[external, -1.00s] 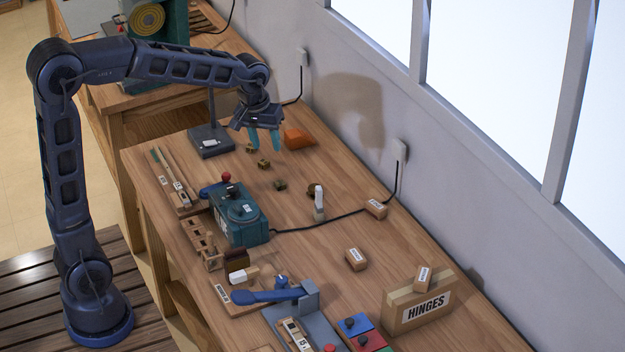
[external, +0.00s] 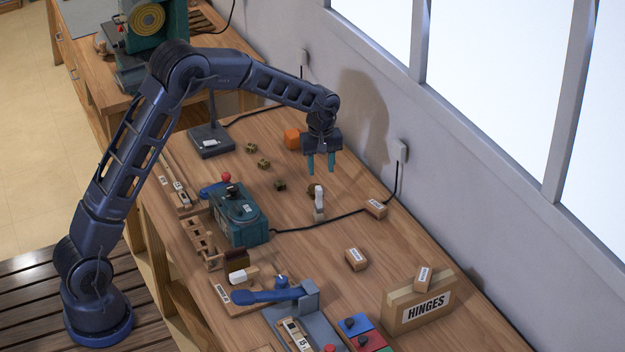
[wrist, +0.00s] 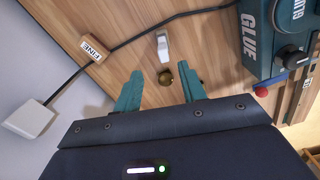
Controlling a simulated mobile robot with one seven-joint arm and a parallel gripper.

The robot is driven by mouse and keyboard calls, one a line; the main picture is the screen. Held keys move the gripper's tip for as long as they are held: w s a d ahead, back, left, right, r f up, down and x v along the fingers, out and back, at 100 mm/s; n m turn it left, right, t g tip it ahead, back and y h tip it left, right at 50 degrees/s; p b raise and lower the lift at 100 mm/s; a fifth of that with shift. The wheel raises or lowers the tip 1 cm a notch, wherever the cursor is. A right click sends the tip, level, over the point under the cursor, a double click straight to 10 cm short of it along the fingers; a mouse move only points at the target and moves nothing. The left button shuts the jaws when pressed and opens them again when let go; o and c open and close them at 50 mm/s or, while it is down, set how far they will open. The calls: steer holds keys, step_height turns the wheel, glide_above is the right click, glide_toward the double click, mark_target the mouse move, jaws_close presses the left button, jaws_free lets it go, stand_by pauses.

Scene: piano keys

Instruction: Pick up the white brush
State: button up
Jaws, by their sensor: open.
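The white brush (external: 319,200) appears to be the small upright white piece with a pale lower part on the workbench. In the wrist view it shows as a white shape (wrist: 163,47) beyond my fingertips. My gripper (external: 321,170) points down with its teal fingers apart and empty, above the bench and behind the brush in the external view. The brush's underside is hidden.
A teal glue machine (external: 240,215) stands left of the brush, its black cable running to the wall socket. A small labelled box (external: 376,208) lies to the right. Several brass pieces (external: 264,163) and an orange object (external: 292,139) lie behind.

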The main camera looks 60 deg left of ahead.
mark_target(319, 196)
steer(key=shift+w+a+f, duration=0.2)
steer(key=shift+w+f, duration=0.1)
steer(key=shift+f, duration=0.35)
step_height(319, 196, down, 5)
steer(key=shift+f, duration=0.2)
steer(key=shift+s+a+f, duration=0.1)
steer(key=shift+s+f, duration=0.1)
steer(key=shift+f, duration=1.15)
steer(key=shift+s+a+f, duration=0.1)
steer(key=shift+s+f, duration=0.1)
steer(key=shift+f, duration=1.1)
jaws_close()
